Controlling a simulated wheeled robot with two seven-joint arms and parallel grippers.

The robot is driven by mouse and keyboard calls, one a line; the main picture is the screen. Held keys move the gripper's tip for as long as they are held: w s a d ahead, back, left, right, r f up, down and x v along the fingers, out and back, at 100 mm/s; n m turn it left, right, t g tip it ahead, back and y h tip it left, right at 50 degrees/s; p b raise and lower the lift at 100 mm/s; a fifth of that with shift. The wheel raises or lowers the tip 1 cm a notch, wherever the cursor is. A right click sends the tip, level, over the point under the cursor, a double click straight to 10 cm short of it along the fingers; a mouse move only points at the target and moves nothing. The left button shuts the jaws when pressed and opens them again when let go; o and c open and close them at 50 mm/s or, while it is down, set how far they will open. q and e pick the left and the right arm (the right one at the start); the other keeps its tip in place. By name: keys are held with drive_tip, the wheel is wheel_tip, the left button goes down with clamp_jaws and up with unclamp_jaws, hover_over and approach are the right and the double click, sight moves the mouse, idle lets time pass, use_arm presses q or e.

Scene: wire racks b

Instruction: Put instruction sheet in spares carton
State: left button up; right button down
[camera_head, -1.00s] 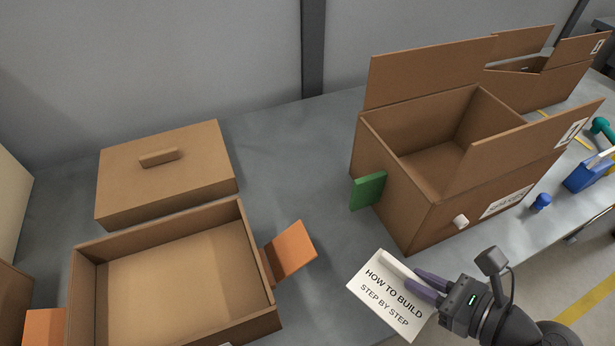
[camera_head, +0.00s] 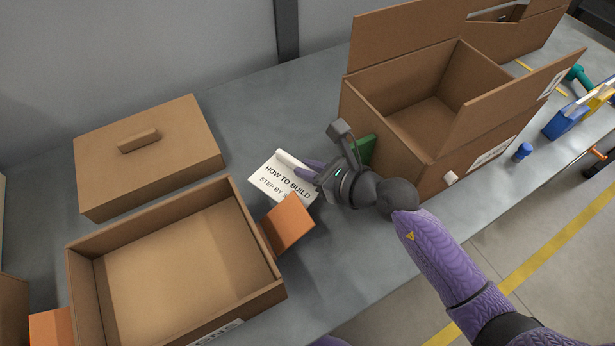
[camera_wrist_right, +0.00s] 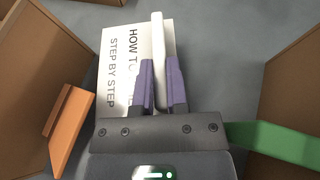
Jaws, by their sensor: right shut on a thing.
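The instruction sheet (camera_head: 275,180) is white and reads "HOW TO BUILD STEP BY STEP". My right gripper (camera_head: 306,173) is shut on it at a white raised strip along one edge. In the right wrist view the sheet (camera_wrist_right: 122,75) and the gripper (camera_wrist_right: 158,75) show over the grey table, between two boxes. The open carton (camera_head: 400,150) with raised flaps and a green tab stands at the right; its white front label (camera_head: 490,154) is too oblique to read. The sheet is outside the carton, to its left. My left gripper is not in view.
An open shallow box (camera_head: 84,268) with orange tabs (camera_head: 287,224) stands at front left. A brown lid with a handle (camera_head: 180,155) lies behind it. Another open carton (camera_head: 540,28) is at the back right. Blue and green items lie right of the cartons.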

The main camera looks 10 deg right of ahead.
wheel_tip(320, 180, down, 4)
drive_tip(key=b, duration=0.3)
drive_tip(key=shift+w+a+f, duration=0.1)
drive_tip(key=shift+a, duration=0.05)
drive_tip(key=shift+r, duration=0.35)
drive_tip(key=shift+f, duration=0.2)
drive_tip(key=c, duration=0.7)
unclamp_jaws()
